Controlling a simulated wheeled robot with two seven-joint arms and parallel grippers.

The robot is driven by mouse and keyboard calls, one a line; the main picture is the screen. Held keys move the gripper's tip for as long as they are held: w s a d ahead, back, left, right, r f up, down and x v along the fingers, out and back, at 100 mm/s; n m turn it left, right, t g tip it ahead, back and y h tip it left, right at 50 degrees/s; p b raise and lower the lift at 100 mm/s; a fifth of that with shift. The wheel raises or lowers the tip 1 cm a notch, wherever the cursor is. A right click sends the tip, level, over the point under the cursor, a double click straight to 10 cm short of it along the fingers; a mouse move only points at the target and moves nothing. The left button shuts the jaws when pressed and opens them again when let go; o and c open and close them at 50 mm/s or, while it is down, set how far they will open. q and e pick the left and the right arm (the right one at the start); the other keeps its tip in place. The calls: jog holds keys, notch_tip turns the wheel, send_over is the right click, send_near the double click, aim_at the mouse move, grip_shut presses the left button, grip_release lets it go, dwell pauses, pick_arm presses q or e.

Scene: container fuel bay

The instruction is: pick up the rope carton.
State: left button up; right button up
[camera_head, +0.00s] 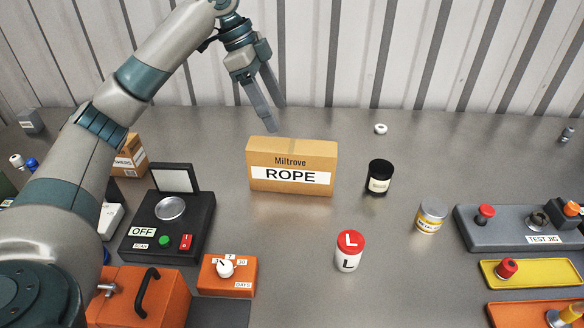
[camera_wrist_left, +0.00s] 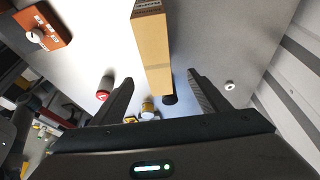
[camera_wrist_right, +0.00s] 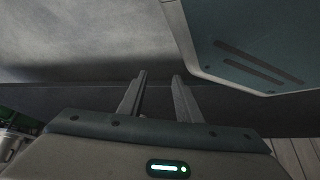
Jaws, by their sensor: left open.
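The rope carton (camera_head: 291,158) is a tan box with a white ROPE label. It stands upright on the grey table in the middle of the head view. My left gripper (camera_head: 275,115) is above and behind the carton's left part, fingers pointing down, apart from it. In the left wrist view the carton (camera_wrist_left: 152,50) runs down between the two open, empty fingers of that gripper (camera_wrist_left: 163,90). My right gripper (camera_wrist_right: 158,80) shows only in the right wrist view. Its fingers stand a little apart with nothing between them.
A black jar (camera_head: 379,177) stands right of the carton, and a red-lidded jar (camera_head: 349,251) in front. A metal tin (camera_head: 431,216) and the test jig (camera_head: 510,228) are further right. A black scale (camera_head: 168,225) stands left. A corrugated wall (camera_head: 340,50) rises behind.

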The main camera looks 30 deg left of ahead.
aim_at(292, 145)
pick_arm(q)
jog(key=p+x, duration=0.1)
jog(key=x, duration=0.7)
jog(key=shift+d+f, duration=0.1)
jog(key=shift+f, duration=0.2)
jog(key=shift+w+d+f, duration=0.1)
jog(key=shift+d+f, duration=0.1)
jog(key=shift+f, duration=0.25)
jog(key=shift+f+p, duration=0.15)
jog(key=shift+p, duration=0.15)
jog(key=shift+d+f+p, duration=0.3)
jog(key=shift+f, duration=0.2)
jog(key=x, duration=0.2)
jog(key=p+x, duration=0.1)
jog(key=x, duration=0.1)
jog(key=shift+s, duration=0.2)
pick_arm(e)
jog(key=s+d+f+g, duration=0.1)
jog(key=s+d, duration=0.1)
jog(key=s, duration=0.4)
jog(key=s+d+f+g+h, duration=0.1)
jog(key=s+d+g, duration=0.1)
jog(key=s, duration=0.4)
jog(key=shift+d+f, duration=0.25)
jog(key=shift+d, duration=0.1)
jog(key=shift+w, duration=0.15)
